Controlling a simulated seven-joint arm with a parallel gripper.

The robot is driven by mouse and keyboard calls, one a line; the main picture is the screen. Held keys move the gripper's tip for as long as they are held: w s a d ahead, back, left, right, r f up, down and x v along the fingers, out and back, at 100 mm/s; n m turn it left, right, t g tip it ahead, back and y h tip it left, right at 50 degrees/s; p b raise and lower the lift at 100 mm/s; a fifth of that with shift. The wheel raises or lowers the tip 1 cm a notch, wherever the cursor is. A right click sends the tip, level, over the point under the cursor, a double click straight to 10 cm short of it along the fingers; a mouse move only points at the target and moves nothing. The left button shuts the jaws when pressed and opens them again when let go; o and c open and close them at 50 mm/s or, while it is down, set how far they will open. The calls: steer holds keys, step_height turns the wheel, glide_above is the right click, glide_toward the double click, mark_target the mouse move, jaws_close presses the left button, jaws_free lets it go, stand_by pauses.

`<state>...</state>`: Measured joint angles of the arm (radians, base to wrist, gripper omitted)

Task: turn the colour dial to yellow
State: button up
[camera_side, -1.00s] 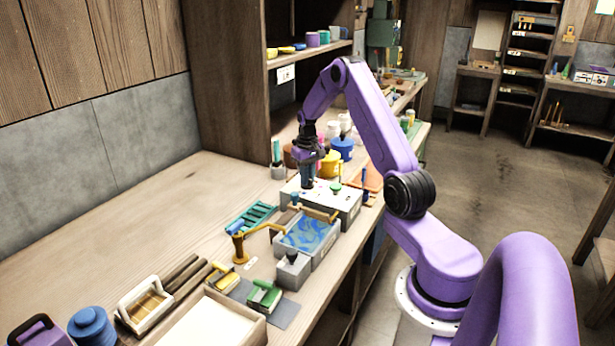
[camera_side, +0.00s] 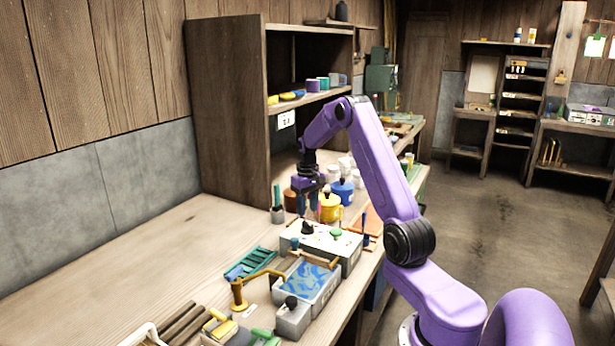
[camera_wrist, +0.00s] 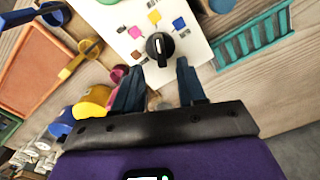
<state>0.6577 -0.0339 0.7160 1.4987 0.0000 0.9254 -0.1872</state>
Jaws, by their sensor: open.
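The colour dial is a black knob with a white pointer line (camera_wrist: 159,48) on a white panel (camera_wrist: 190,48). Around it are a yellow patch (camera_wrist: 154,17), a magenta patch (camera_wrist: 135,31), a blue patch (camera_wrist: 179,23) and an orange-brown patch. The pointer line runs up the wrist picture, roughly towards yellow; which end is the pointer is hard to tell. In the side view the black knob (camera_side: 307,228) stands on the panel box. My gripper (camera_wrist: 158,84) is open and empty, its fingers apart and clear of the knob; in the side view it is above and behind it.
A green knob (camera_side: 336,232) sits on the same box. A tray of blue swirled liquid (camera_side: 311,280) and a yellow crane-like arm (camera_side: 240,292) are in front. A yellow pot (camera_side: 330,208) and a blue jar (camera_side: 343,190) stand close behind the gripper.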

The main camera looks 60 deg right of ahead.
mark_target(307, 223)
step_height(307, 223, up, 12)
stand_by(0.4)
steer(key=shift+a, duration=0.1)
